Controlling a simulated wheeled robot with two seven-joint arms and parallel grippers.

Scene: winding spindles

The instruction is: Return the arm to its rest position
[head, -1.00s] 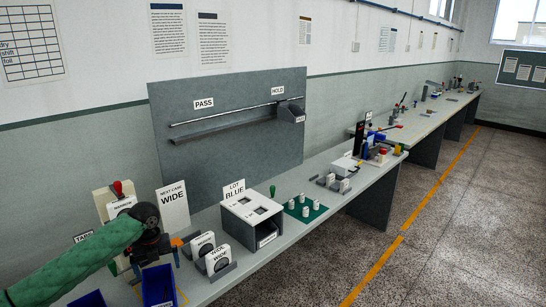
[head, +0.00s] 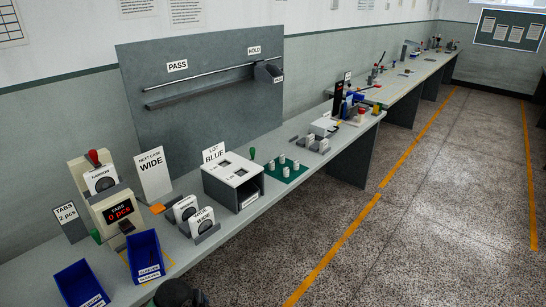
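My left arm shows only as a dark rounded part (head: 178,293) at the bottom edge of the head view, in front of the bench (head: 255,208). Its fingers are out of the picture. My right arm and gripper are not in view. On the bench stands the tabs device (head: 104,190) with a red knob and a red display reading "0 pcs". Two blue bins (head: 146,256) stand in front of it, apart from the visible arm part.
A "NEXT CASE WIDE" sign (head: 155,174), white cards in holders (head: 186,211), a white-topped "LOT BLUE" box (head: 233,183) and a green mat (head: 286,172) with white spindles line the bench. The floor (head: 345,240) to the right is clear.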

